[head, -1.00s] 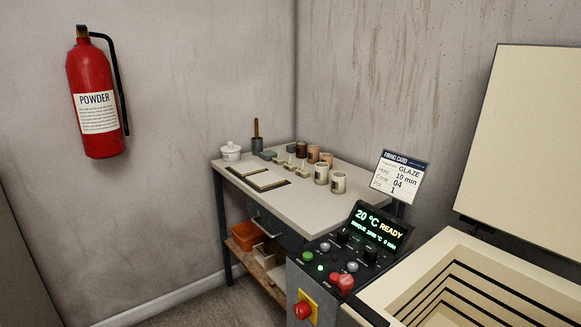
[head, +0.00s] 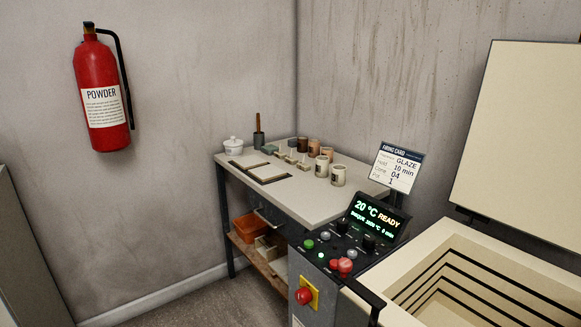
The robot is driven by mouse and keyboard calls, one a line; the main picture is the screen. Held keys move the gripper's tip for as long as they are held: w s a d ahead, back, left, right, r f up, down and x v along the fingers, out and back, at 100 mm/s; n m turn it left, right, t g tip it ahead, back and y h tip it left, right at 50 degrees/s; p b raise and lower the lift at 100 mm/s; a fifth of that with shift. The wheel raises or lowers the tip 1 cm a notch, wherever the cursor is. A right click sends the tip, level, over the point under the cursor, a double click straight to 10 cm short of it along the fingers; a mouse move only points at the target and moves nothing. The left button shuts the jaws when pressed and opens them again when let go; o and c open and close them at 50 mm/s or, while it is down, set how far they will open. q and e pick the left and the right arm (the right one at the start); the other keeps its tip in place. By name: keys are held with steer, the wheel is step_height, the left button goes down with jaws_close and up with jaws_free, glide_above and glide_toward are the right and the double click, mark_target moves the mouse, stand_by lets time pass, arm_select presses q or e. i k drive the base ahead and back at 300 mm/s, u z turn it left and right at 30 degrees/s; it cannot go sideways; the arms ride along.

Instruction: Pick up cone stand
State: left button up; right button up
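Several small pale pieces, which look like cone stands (head: 291,160), sit in a short row on the worktable (head: 322,203), between the cups and two flat beige slabs. They are too small to make out in detail or to tell which one the task names. Neither of my grippers is in the head view.
Cups (head: 338,175), a white lidded jar (head: 233,145) and a dark holder (head: 259,140) stand on the table. The kiln control panel (head: 345,250) and open kiln (head: 480,265) are at right. The table's front right part is clear. A fire extinguisher (head: 100,85) hangs at left.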

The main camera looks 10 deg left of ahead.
mark_target(290, 160)
steer(key=u, duration=1.05)
steer(key=i, duration=2.95)
steer(key=z, duration=0.9)
